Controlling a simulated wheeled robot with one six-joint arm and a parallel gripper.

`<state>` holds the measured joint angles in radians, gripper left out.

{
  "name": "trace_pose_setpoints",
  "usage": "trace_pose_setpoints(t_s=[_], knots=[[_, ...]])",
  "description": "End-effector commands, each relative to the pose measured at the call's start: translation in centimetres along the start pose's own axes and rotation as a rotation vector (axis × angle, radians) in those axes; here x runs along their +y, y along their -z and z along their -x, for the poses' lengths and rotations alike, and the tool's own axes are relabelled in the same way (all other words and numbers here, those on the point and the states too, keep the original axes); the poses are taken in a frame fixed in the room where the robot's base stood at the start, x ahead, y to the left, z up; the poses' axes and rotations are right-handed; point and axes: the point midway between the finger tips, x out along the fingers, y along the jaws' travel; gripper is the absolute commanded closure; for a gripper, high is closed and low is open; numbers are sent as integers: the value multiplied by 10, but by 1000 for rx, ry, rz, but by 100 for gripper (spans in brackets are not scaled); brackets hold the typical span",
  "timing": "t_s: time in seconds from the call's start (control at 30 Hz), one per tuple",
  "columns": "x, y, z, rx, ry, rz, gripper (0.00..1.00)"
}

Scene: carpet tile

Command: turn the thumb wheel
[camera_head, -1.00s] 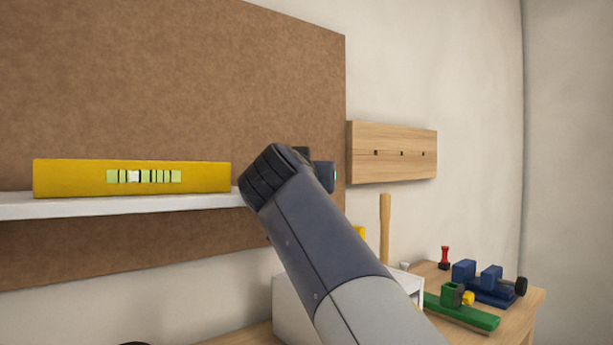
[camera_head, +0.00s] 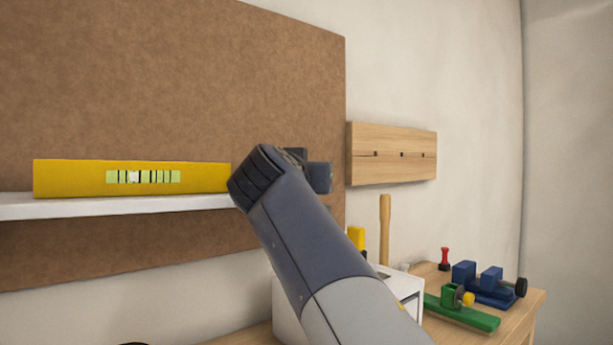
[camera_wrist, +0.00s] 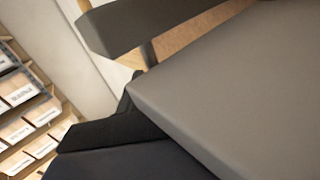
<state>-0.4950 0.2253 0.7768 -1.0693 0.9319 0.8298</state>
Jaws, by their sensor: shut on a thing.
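A yellow spirit level (camera_head: 70,178) lies on a white shelf (camera_head: 110,206), with a pale bubble near the middle of its green window. My gripper (camera_head: 318,176) is past the level's right end, mostly hidden behind my own wrist, with only dark parts showing. In the wrist view a dark bar and a broad grey block stand close together around my gripper (camera_wrist: 158,50). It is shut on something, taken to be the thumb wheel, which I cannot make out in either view.
A brown board (camera_head: 150,80) backs the shelf. A wooden strip (camera_head: 391,155) is on the wall at right. Below are a white box (camera_head: 290,310), a wooden handle (camera_head: 385,228), a green tool (camera_head: 465,317) and a blue vise (camera_head: 490,283) on the bench (camera_head: 530,300).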

Motion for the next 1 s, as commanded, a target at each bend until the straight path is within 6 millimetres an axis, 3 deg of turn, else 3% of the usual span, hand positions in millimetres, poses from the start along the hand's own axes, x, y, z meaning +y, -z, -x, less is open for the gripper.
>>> trace_pose_setpoints(t_s=[0.93,0.97,1.0], knots=[[0,1,0,4,0,6,89],[0,1,0,4,0,6,65],[0,1,0,4,0,5,62]])
